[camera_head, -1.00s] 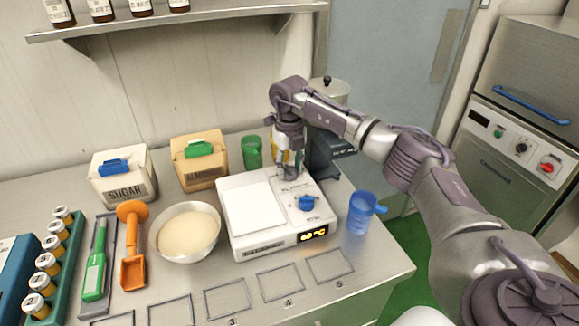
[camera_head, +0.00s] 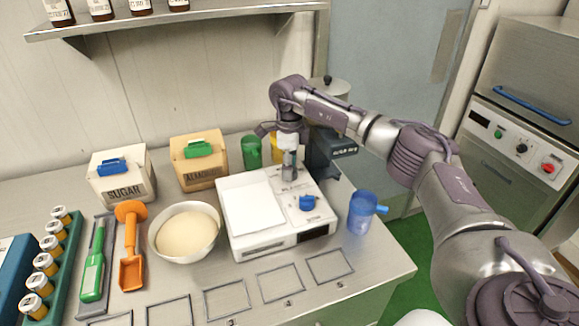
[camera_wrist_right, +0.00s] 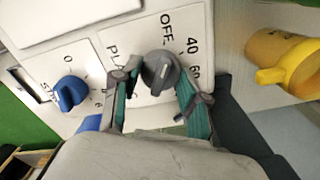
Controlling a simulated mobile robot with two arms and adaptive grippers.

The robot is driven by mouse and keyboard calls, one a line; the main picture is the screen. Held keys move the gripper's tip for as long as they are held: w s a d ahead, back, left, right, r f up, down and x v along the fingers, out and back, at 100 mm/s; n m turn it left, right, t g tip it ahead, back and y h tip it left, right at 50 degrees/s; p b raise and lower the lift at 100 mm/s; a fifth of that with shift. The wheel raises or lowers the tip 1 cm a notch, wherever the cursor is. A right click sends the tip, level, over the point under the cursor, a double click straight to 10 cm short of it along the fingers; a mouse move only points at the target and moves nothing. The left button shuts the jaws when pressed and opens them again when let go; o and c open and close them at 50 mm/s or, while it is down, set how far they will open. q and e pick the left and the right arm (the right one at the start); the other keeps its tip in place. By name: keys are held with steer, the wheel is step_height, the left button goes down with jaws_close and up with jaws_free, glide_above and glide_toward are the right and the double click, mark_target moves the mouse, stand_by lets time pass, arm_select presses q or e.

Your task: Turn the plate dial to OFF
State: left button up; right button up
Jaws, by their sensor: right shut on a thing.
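The plate dial (camera_wrist_right: 161,72) is a grey knob on the white hot-plate unit (camera_head: 262,248). The wrist view shows OFF printed just above it, with 40 and 60 to its right. My right gripper (camera_wrist_right: 157,77) points down at the unit's back right, its green-padded fingers shut on the dial from both sides. The dial's exact pointer direction is hard to read. A blue stir dial (camera_head: 307,203) sits nearer the front; it also shows in the wrist view (camera_wrist_right: 70,93). The unit's front display (camera_head: 313,237) is dark. My left gripper is not in view.
A blue mug (camera_head: 362,212) stands right of the unit, and a cream-filled bowl (camera_head: 185,255) stands left. A green mug (camera_head: 251,152) and a yellow mug (camera_wrist_right: 282,62) are behind. Marked empty squares (camera_head: 280,283) lie in front.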

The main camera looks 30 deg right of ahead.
steer(key=shift+n, duration=0.7)
steer(key=o, duration=1.1)
steer(key=shift+o, duration=0.2)
step_height(320, 180, up, 12)
